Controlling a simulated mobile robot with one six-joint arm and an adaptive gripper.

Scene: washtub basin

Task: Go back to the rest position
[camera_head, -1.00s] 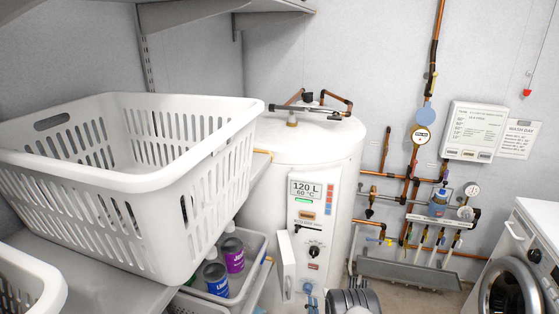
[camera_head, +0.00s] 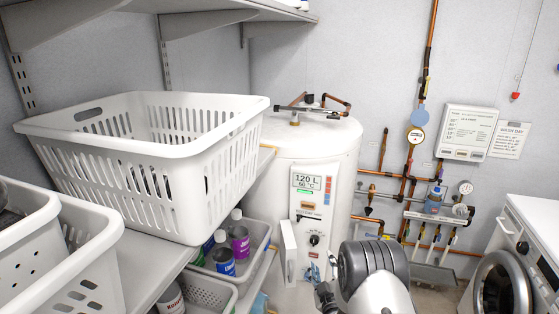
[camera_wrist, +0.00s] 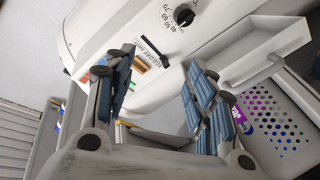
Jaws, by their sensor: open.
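My gripper (camera_wrist: 158,62) is open in the wrist view, with its two blue-padded fingers apart and nothing between them. Behind the fingers is the white water heater's control panel, with a black dial (camera_wrist: 183,16) and an open white flap (camera_wrist: 255,45). In the head view my arm rises at the bottom centre, in front of the lower part of the water heater (camera_head: 340,150). The heater display (camera_head: 306,181) reads 120 L and 60 °C.
A large white laundry basket (camera_head: 130,170) stands on the shelf at left, with another basket (camera_head: 60,270) nearer. Bottles sit in a grey bin (camera_head: 262,235) beside the heater. Copper pipes and valves (camera_head: 415,165) line the wall. A washing machine (camera_head: 520,240) stands at right.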

